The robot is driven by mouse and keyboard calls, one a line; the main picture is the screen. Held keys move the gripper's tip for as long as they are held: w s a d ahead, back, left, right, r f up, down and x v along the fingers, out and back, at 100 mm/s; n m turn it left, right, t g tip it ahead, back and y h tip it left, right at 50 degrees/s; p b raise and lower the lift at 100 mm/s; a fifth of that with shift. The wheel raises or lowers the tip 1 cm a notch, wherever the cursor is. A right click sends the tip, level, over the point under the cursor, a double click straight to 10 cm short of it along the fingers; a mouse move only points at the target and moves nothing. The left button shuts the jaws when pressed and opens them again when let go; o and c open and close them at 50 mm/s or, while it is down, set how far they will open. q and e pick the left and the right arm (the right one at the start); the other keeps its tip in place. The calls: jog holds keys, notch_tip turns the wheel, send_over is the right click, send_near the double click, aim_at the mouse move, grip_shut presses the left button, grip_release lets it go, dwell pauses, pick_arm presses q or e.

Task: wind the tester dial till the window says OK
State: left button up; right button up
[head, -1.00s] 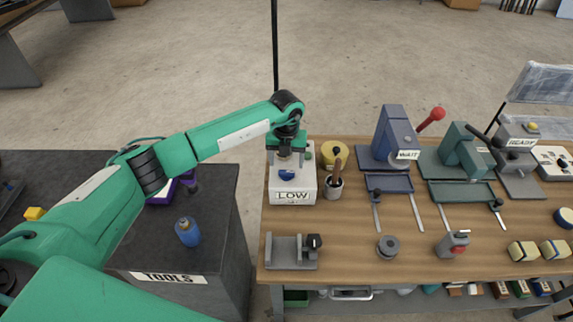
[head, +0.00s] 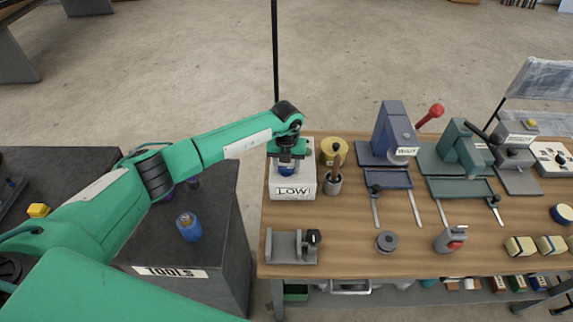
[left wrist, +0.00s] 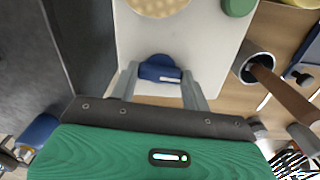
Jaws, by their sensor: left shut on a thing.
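The tester is a white box (head: 306,181) at the left end of the wooden bench, and its front window (head: 291,191) reads LOW. The blue dial (head: 287,169) sits on its top, partly hidden by my left gripper (head: 287,162), which comes down on it from above. In the left wrist view the dial (left wrist: 160,68) shows between the two grey fingers of the left gripper (left wrist: 160,82), and the gripper is shut on it. A small white mark shows on the dial's side. My right gripper is not in view.
A yellow round tin (head: 334,149) and a grey cup (head: 333,184) with a wooden-handled tool stand close to the tester's right. A grey fixture (head: 290,247) lies in front. Presses stand farther right. A dark TOOLS cabinet (head: 215,225) is at the left.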

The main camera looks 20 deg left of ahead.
pick_arm(q)
jog(key=shift+f+m+b, duration=0.15)
jog(key=shift+m+b, duration=0.45)
jog(key=shift+b, duration=0.25)
jog(key=m+b, duration=0.6)
jog(key=b, duration=0.2)
jog(key=shift+f+m, duration=0.1)
jog(key=shift+m, duration=0.3)
jog(key=shift+m+b, duration=0.7)
jog(key=shift+b, duration=0.1)
jog(key=shift+m+b, duration=0.55)
jog(key=shift+m, duration=0.05)
jog(key=shift+r+m+b, duration=0.25)
jog(key=shift+m+b, duration=0.3)
jog(key=shift+m, duration=0.05)
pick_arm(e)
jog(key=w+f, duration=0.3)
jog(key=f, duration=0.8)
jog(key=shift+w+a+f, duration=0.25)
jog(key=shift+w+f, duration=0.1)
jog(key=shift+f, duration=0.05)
pick_arm(q)
jog(key=o, duration=1)
